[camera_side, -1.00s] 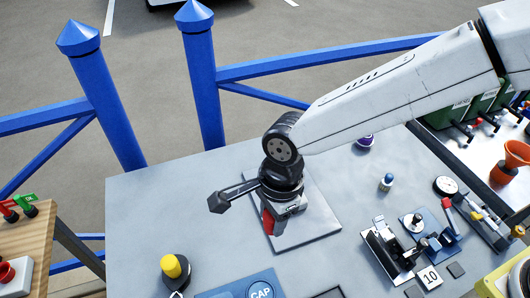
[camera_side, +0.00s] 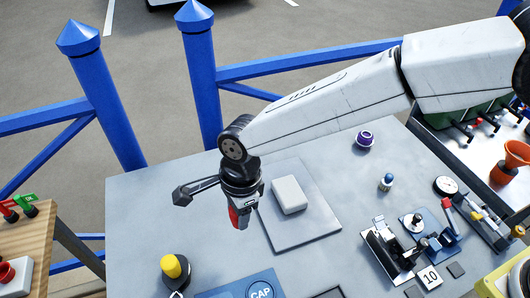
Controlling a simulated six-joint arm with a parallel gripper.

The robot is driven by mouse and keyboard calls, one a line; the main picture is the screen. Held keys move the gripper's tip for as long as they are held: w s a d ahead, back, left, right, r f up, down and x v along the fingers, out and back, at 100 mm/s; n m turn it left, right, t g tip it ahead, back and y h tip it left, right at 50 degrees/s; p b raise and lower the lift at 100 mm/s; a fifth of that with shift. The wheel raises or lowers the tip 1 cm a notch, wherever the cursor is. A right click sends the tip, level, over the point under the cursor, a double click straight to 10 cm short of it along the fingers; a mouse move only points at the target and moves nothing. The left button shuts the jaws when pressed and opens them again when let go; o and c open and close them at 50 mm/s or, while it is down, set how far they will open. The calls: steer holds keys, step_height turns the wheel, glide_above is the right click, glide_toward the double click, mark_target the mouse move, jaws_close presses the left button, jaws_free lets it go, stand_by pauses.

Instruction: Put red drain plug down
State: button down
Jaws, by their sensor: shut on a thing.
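My gripper (camera_side: 242,218) is shut and points down, above the grey table just left of the grey square plate. A red piece (camera_side: 234,217) shows at its jaws; I take it for the red drain plug, though it is small and partly hidden by the gripper. It appears held above the table top, but the exact gap under it cannot be told from this view.
A white block (camera_side: 289,195) lies on the grey plate (camera_side: 305,228). A yellow-topped knob (camera_side: 174,267) and the blue CAP panel (camera_side: 246,287) are in front. A purple item (camera_side: 365,140), a small bottle (camera_side: 386,182) and fixtures (camera_side: 410,240) are to the right. The table's left part (camera_side: 140,215) is clear.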

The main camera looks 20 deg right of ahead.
steer(key=shift+w+a+f, duration=0.8)
steer(key=shift+w+f, duration=0.2)
steer(key=shift+f, duration=0.15)
steer(key=shift+w+a+f, duration=0.8)
steer(key=shift+w+f, duration=0.15)
steer(key=shift+f, duration=0.15)
steer(key=shift+w+a+f, duration=0.8)
steer(key=shift+w+f, duration=0.2)
steer(key=shift+f, duration=0.15)
steer(key=shift+f, duration=0.1)
steer(key=shift+w+a+f, duration=0.1)
steer(key=shift+f, duration=1.55)
steer(key=shift+f, duration=0.15)
steer(key=shift+c, duration=1.2)
jaws_free()
step_height(320, 180, up, 12)
steer(key=d, duration=0.1)
steer(key=shift+d, duration=0.2)
